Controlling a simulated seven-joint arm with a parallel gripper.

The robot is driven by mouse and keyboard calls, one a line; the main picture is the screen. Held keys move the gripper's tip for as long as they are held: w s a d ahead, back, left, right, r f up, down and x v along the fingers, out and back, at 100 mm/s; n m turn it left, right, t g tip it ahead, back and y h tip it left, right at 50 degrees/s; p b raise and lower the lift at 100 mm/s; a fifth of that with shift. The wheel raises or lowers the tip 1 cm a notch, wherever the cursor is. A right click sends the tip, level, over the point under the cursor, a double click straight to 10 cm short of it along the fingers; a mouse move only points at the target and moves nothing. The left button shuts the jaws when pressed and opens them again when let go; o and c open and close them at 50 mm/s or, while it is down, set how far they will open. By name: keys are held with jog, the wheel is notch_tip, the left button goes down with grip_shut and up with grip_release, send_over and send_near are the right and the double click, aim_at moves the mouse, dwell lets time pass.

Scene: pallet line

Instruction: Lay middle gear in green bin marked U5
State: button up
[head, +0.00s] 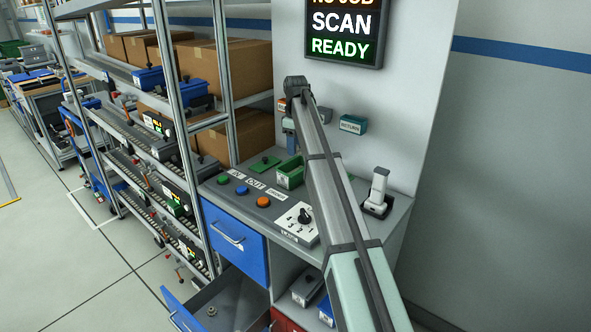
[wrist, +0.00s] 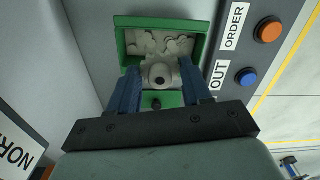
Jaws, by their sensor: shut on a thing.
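My gripper (wrist: 160,88) has blue fingers closed on a grey round gear (wrist: 160,72) with a dark hole in its middle. In the wrist view the gear covers the near edge of a green bin (wrist: 123,45). Pale round pieces lie in that bin. In the head view the green bin (head: 290,174) stands on the grey counter below my gripper (head: 290,148). A small white label shows on its front, too small to read. The held gear is not clear in the head view.
A flat green piece with a dark knob (head: 264,163) lies beside the bin. Buttons (head: 243,190) and a dial box (head: 298,222) line the counter's front. A scanner-like device (head: 378,190) stands at right. Below, an open drawer (head: 228,303) holds a small round part (head: 211,311).

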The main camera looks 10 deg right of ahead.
jog(key=shift+f, duration=4.2)
jog(key=shift+f, duration=0.1)
jog(key=o, duration=1)
notch_tip(320, 180, up, 12)
jog(key=shift+r, duration=0.15)
